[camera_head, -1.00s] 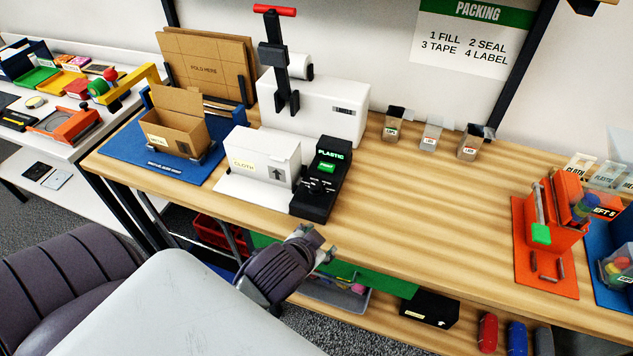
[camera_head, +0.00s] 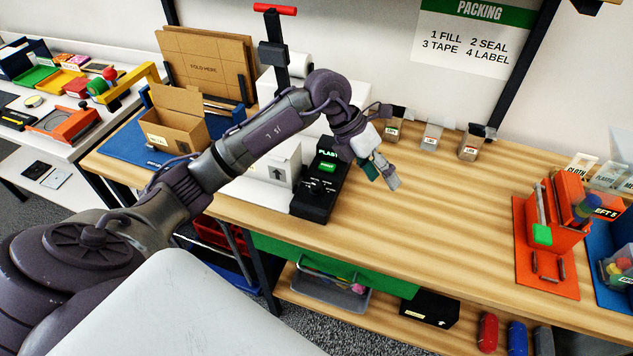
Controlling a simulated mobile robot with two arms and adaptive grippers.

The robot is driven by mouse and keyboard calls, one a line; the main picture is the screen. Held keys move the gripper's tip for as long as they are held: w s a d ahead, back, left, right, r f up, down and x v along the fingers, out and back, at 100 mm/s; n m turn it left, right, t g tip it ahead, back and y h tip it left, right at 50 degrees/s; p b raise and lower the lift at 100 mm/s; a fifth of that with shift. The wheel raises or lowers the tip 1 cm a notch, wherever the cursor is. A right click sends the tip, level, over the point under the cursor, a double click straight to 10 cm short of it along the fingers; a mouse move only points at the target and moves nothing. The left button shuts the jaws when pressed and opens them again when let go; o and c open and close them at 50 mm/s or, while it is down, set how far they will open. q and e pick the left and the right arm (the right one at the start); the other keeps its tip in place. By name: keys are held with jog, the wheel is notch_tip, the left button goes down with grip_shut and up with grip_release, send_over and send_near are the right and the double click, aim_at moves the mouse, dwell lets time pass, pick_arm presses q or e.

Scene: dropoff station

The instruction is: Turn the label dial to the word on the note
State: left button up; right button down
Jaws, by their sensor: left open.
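The black label printer (camera_head: 313,203) stands on the wooden bench. Its green-lettered screen (camera_head: 326,154) shows "PLAS", with the rest hidden by my gripper. A lit green button (camera_head: 327,167) sits below the screen. The dial (camera_head: 316,187) is a small dark knob with tiny markings around it; its setting is too small to read. The white box (camera_head: 284,172) beside the printer is partly behind my arm, and the note on its front is hidden. My left gripper (camera_head: 381,178) is open and empty above the bench, just right of the printer. My right gripper is out of view.
The white sealing machine (camera_head: 272,85) with a red handle stands behind the printer. An open carton (camera_head: 172,133) is on a blue mat at left. Small clear bins (camera_head: 432,138) line the back. An orange tray (camera_head: 545,272) is at right. The middle bench is clear.

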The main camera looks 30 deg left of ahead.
aim_at(316, 186)
pick_arm(q)
jog(key=a+r+n+g+y, duration=0.2)
jog(key=a+y, duration=0.5)
jog(key=a, duration=0.8)
jog(key=f+p, duration=0.1)
jog(key=f, duration=0.3)
jog(key=f+p, duration=0.1)
jog(key=f, duration=0.3)
jog(key=f+p, duration=0.1)
jog(key=f, duration=0.3)
jog(key=shift+s+a+f, duration=0.1)
jog(key=shift+s+f, duration=0.2)
jog(key=shift+s, duration=0.05)
jog(key=shift+f, duration=0.6)
